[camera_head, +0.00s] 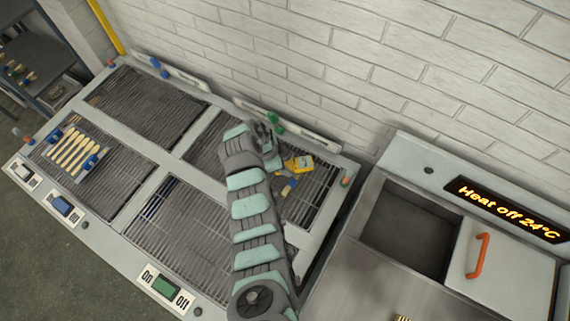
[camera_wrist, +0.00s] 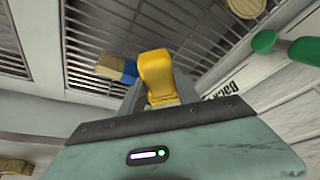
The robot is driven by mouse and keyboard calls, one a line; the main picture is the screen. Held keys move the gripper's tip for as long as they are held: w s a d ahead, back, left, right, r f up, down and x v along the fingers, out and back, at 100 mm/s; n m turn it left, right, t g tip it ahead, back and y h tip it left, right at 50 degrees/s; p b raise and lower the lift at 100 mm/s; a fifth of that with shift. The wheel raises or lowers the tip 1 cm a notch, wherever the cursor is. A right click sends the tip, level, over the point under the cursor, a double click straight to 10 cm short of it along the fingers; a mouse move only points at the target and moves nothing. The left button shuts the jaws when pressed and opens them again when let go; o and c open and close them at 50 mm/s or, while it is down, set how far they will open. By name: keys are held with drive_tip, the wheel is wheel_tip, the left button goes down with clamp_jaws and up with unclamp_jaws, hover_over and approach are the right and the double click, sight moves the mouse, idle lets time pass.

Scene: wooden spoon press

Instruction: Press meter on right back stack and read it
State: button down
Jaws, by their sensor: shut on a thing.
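The yellow meter (camera_head: 299,163) is over the back right grate (camera_head: 317,190) in the head view. In the wrist view the yellow meter (camera_wrist: 157,72) stands between the fingers of my gripper (camera_wrist: 160,96), which is shut on it. No reading on the meter is legible. A small tan and blue stack (camera_head: 288,187) lies on the same grate, just below the meter in the head view. It shows beside the meter in the wrist view (camera_wrist: 118,68). I cannot tell whether the meter touches it. My arm hides part of the grate.
Wooden spoons (camera_head: 73,150) with blue ends lie on the front left grate. The front edge has a green switch (camera_head: 165,286) marked On and Off. At right, a display (camera_head: 508,208) reads "Heat off 24°C" above an open bin (camera_head: 410,226).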

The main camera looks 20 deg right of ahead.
drive_tip(key=shift+r+p, duration=0.75)
drive_tip(key=shift+r, duration=2.75)
